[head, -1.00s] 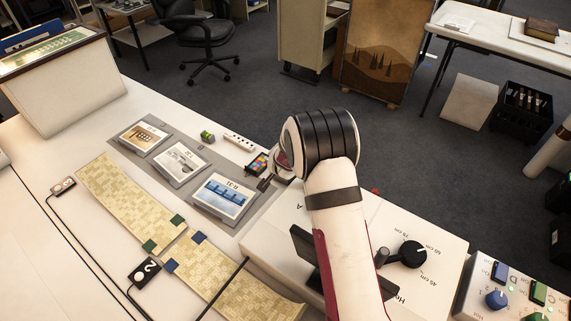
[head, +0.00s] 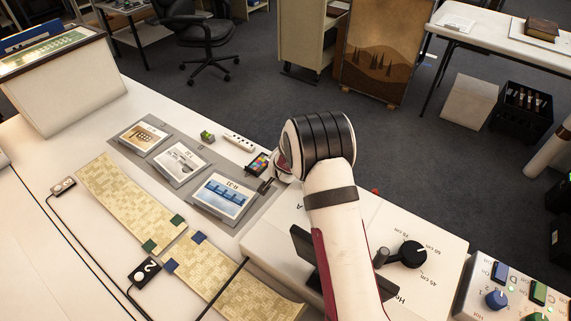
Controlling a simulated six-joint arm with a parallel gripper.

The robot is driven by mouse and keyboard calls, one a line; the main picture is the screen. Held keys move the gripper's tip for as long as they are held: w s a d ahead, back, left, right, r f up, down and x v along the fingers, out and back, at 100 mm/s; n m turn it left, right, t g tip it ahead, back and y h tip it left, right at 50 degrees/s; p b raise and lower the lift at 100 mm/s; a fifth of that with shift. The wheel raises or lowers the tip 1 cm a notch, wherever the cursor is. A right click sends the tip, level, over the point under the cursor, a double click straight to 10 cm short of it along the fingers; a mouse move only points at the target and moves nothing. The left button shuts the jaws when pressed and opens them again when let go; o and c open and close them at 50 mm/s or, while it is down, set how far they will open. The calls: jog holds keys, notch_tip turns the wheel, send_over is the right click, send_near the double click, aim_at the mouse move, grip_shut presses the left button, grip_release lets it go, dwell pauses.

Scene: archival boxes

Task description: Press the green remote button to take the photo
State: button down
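My gripper (head: 266,186) shows small and dark beyond my white arm, over the grey strip just right of the nearest picture card. Its fingers look close together, but they are too small to tell whether they are shut. I see nothing held in it. A small black remote (head: 144,271) with white marks lies on the table at lower left, well away from my gripper. Another small corded box (head: 63,186) lies farther left. I cannot make out a green button on either one.
Picture cards (head: 224,197) lie on the grey strip, with a colour chart (head: 258,163) near my gripper. A patterned tan sheet (head: 130,205) lies in front, with small blue and green squares on it. A control box (head: 515,295) with knobs stands at lower right.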

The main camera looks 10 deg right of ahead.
jog(key=shift+f, duration=0.3)
dwell(0.5)
jog(key=shift+r, duration=0.95)
jog(key=shift+r, duration=0.1)
jog(key=shift+r, duration=2.4)
